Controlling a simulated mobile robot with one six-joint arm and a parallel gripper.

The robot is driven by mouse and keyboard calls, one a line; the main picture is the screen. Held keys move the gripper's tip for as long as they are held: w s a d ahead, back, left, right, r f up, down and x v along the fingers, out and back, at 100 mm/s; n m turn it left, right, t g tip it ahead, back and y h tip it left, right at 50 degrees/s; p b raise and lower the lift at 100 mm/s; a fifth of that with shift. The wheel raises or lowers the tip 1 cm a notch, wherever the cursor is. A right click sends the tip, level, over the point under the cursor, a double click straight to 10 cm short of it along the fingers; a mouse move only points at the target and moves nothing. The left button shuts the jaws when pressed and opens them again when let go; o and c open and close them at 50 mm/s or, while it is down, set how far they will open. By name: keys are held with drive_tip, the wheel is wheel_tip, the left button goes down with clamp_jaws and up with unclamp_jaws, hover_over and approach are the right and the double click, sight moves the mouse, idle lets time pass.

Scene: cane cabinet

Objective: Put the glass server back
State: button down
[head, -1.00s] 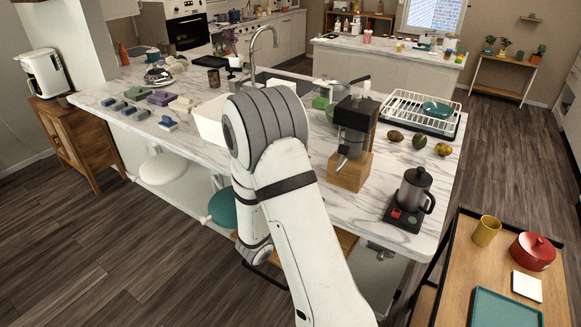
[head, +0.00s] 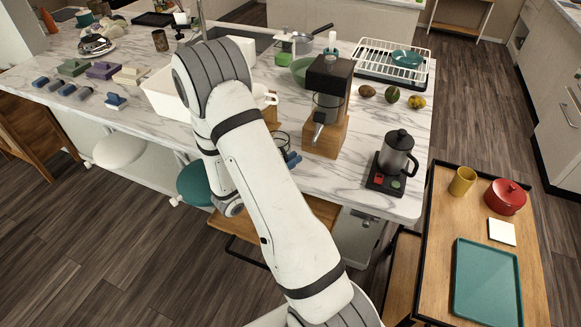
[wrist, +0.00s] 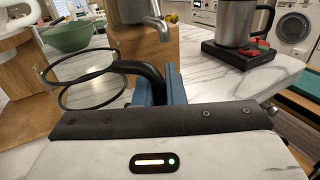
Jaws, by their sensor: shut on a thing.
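The glass server (wrist: 88,97) is clear, with dark bands and a black handle (wrist: 148,72). My gripper (wrist: 160,84) has its blue fingers shut on the handle, so the server sits to the left of the fingers in the wrist view. In the head view the server (head: 281,139) shows partly behind my arm, with my gripper (head: 291,160) at its lower right, near the counter's front edge. I cannot tell whether the server touches the counter. A wooden stand (wrist: 18,72) with a white part above it is left of the server in the wrist view; my arm mostly hides it in the head view.
A kettle (head: 397,152) on a black base is farther right. A green bowl (wrist: 67,36) is behind. A white bin (head: 160,95) lies left. Marble is bare between grinder and kettle.

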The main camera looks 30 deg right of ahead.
wheel_tip(320, 180, down, 4)
drive_tip(key=shift+r+p, duration=0.15)
drive_tip(key=shift+p, duration=0.15)
drive_tip(key=shift+f+b, duration=0.3)
drive_tip(key=c, duration=1.5)
unclamp_jaws()
drive_tip(key=shift+r, duration=0.1)
